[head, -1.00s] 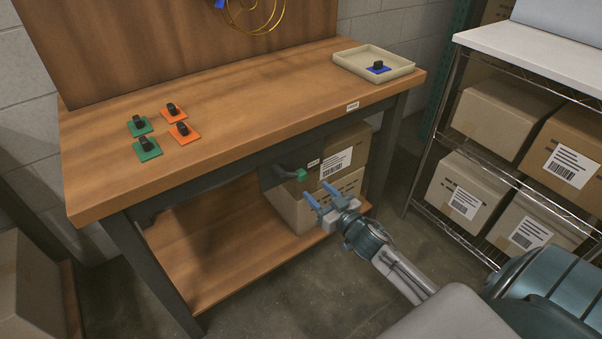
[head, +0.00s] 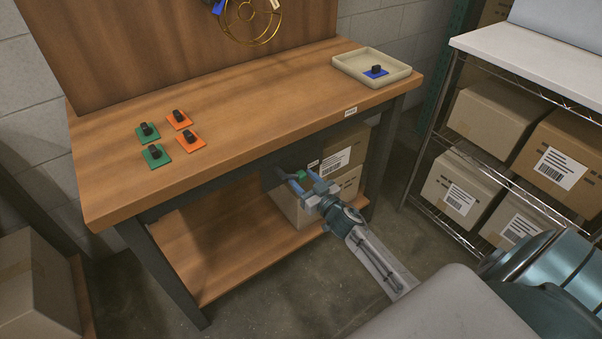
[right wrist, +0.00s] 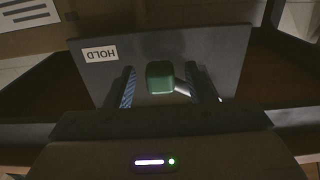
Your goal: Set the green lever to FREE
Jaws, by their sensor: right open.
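The green lever (head: 302,175) sticks out from a dark plate under the front of the workbench. Its green knob (right wrist: 160,77) is in the middle of the right wrist view, with a pale shaft running off to its right. My right gripper (head: 301,179) is open, with one blue finger on each side of the knob. In the right wrist view its fingers (right wrist: 163,88) show gaps to the knob. A label reading HOLD (right wrist: 100,54), upside down, is on the plate left of the knob. No FREE label can be read. My left gripper is not in view.
The workbench (head: 250,120) carries green and orange squares with black knobs (head: 186,136) and a beige tray (head: 345,66) with a blue one. Cardboard boxes (head: 345,185) stand on the lower shelf behind my gripper. A wire rack (head: 430,150) with boxes stands right.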

